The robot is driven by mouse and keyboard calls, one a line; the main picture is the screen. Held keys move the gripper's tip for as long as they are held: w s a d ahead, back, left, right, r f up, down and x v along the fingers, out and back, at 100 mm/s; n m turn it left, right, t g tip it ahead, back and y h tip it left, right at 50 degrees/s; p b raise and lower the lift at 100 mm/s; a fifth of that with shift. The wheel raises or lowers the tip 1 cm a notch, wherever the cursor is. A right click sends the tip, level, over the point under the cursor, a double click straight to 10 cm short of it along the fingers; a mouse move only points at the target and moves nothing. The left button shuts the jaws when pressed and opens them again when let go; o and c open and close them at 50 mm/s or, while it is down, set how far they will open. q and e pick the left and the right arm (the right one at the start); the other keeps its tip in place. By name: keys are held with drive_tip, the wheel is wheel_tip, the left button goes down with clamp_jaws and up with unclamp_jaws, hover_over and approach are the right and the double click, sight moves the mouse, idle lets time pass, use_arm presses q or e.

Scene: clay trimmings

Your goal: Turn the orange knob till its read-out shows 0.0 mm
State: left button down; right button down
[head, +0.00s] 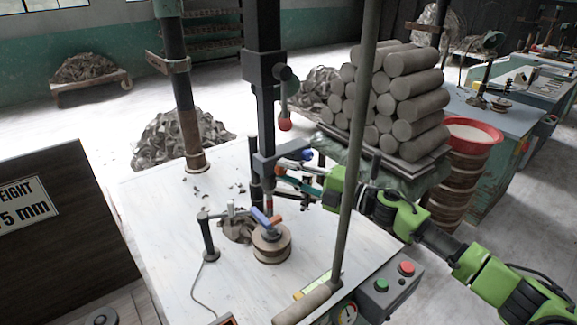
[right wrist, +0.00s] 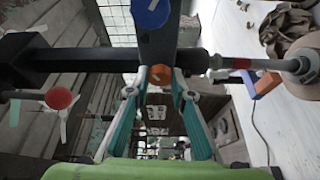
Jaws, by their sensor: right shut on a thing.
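The orange knob (right wrist: 160,76) sits on the dark post in the right wrist view, with a fingertip on each side of it. My right gripper (right wrist: 160,80) is shut on this knob. In the head view, the orange knob (head: 281,171) is a small patch low on the post, and my right gripper (head: 290,175) reaches it from the right. A blue knob (right wrist: 150,12) sits beyond the orange one on the same post; it also shows in the head view (head: 307,154). I cannot make out a read-out with legible digits for the knob. My left gripper is out of view.
A round clay-coloured stack (head: 271,245) stands on the white table (head: 215,290) below the post. A red ball-ended lever (head: 284,124) is above the knobs. A slanting pole (head: 358,150) passes in front of my right arm. A control box (head: 390,288) is at the front right.

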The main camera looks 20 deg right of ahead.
drive_tip(key=shift+n+g+h+p, duration=0.3)
drive_tip(key=shift+n+p, duration=0.4)
drive_tip(key=shift+n, duration=0.2)
drive_tip(key=c, duration=1.8)
unclamp_jaws()
drive_tip(key=shift+v, duration=6)
drive_tip(key=shift+a, duration=0.1)
